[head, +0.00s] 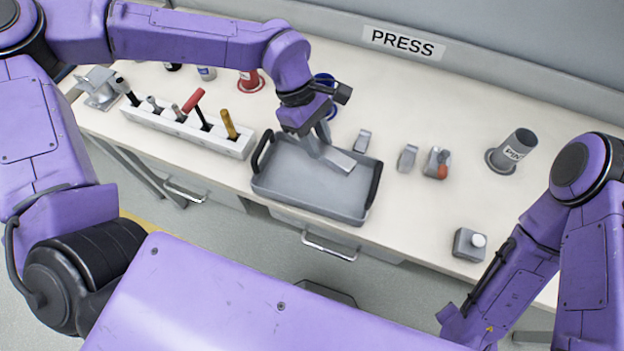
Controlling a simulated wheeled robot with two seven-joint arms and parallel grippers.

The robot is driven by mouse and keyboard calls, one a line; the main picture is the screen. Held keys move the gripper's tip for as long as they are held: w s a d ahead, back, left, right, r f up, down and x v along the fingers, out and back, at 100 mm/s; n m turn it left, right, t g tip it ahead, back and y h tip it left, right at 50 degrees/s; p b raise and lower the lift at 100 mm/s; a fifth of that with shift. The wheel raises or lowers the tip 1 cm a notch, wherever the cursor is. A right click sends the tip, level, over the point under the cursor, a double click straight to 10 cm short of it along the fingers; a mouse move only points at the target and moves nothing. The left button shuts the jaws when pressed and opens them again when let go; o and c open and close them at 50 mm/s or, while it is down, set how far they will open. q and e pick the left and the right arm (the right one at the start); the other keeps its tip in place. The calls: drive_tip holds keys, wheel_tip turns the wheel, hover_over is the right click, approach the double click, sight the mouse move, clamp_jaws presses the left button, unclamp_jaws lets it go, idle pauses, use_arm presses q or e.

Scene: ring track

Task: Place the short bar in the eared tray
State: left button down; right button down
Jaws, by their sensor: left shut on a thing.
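The eared tray (300,205) is a shallow grey tray with black handles at its left and right ends, at the front of the bench. My left gripper (324,145) is above the tray's back part, pointing down. It is shut on a short grey bar (342,160), whose visible end sticks out to the right over the tray. The gripper hides the rest of the bar. I cannot tell whether the bar touches the tray floor. My right arm comes in at the right, but its gripper is out of view.
A white rack (232,149) with several tools stands left of the tray. Small grey blocks (408,157) lie to the right, near a grey cup (515,146). A box with a white button (468,245) sits at the front right. A blue holder (325,80) stands behind my left gripper.

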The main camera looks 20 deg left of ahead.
sight(331, 154)
use_arm(q)
drive_tip(key=d+n, duration=0.1)
drive_tip(key=s+d+n+t+b, duration=0.1)
drive_tip(key=n, duration=0.1)
drive_tip(key=shift+s+d+f, duration=0.15)
drive_tip(key=shift+d+f, duration=0.05)
drive_tip(key=shift+d, duration=0.2)
wheel_tip(331, 154, down, 10)
drive_tip(key=shift+r, duration=0.2)
drive_tip(key=shift+s+f+n, duration=0.1)
drive_tip(key=shift+f+n, duration=0.05)
drive_tip(key=shift+n, duration=0.15)
drive_tip(key=c, duration=0.8)
unclamp_jaws()
drive_tip(key=v, duration=1.2)
drive_tip(key=shift+s+a, duration=0.1)
